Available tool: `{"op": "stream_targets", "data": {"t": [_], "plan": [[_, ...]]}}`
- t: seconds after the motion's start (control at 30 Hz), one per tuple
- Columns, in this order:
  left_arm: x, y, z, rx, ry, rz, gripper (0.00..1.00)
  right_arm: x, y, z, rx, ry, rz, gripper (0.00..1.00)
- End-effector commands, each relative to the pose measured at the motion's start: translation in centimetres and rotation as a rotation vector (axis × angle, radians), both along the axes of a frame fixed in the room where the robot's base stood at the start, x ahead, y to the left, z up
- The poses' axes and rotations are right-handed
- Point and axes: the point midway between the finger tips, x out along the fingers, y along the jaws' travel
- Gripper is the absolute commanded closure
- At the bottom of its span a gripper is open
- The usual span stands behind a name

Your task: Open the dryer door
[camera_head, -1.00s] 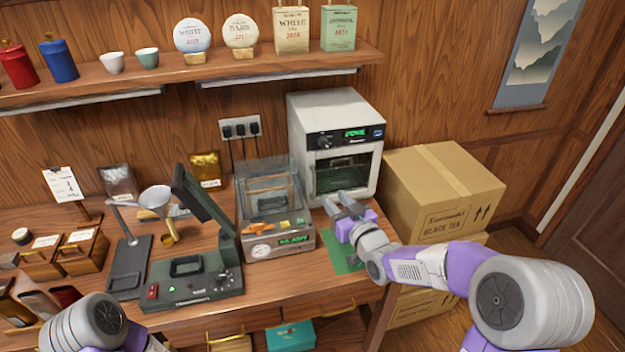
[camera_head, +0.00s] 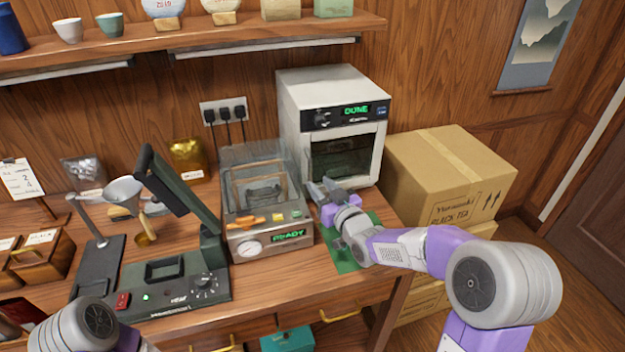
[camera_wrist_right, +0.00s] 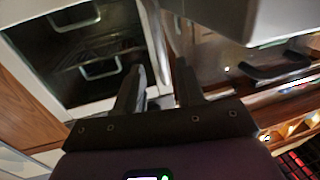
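The dryer (camera_head: 300,90) is a white box at the back right of the bench, with a green "DONE" display. Its dark-windowed door (camera_head: 347,157) looks shut in the head view. My right gripper (camera_head: 320,187) is at the lower left of the door front, with its fingers apart. In the right wrist view, the fingers (camera_wrist_right: 157,78) are spread beside the dark window, with a pale edge above the gap between them. A bar handle (camera_wrist_right: 75,20) shows at the upper left there. I cannot tell whether the fingers touch the door. My left gripper is out of view.
A steaming-type glass box (camera_head: 255,245) with a "READY" display stands just left of my right gripper. A green mat (camera_head: 345,260) lies under my right arm. Cardboard boxes (camera_head: 440,170) stand right of the dryer. A dark press (camera_head: 175,290) is further left.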

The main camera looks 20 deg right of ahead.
Motion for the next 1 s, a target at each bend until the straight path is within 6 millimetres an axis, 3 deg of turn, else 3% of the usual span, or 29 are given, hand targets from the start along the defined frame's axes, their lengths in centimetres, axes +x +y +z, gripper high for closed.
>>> {"op": "stream_targets", "data": {"t": [0.3, 0.7, 0.93, 1.0], "plan": [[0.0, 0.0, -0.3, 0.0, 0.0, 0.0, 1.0, 4.0, 1.0, -0.1, -0.001, 0.001, 0.002, 0.62], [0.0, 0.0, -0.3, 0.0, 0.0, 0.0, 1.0, 4.7, 1.2, 0.0, 0.0, 0.002, 0.001, 0.62], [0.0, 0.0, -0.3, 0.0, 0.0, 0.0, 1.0, 4.7, 1.2, 0.0, -0.001, 0.001, 0.001, 0.97], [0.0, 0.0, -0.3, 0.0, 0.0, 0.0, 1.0, 4.7, 1.2, 0.0, -0.001, 0.001, 0.001, 1.0]]}}
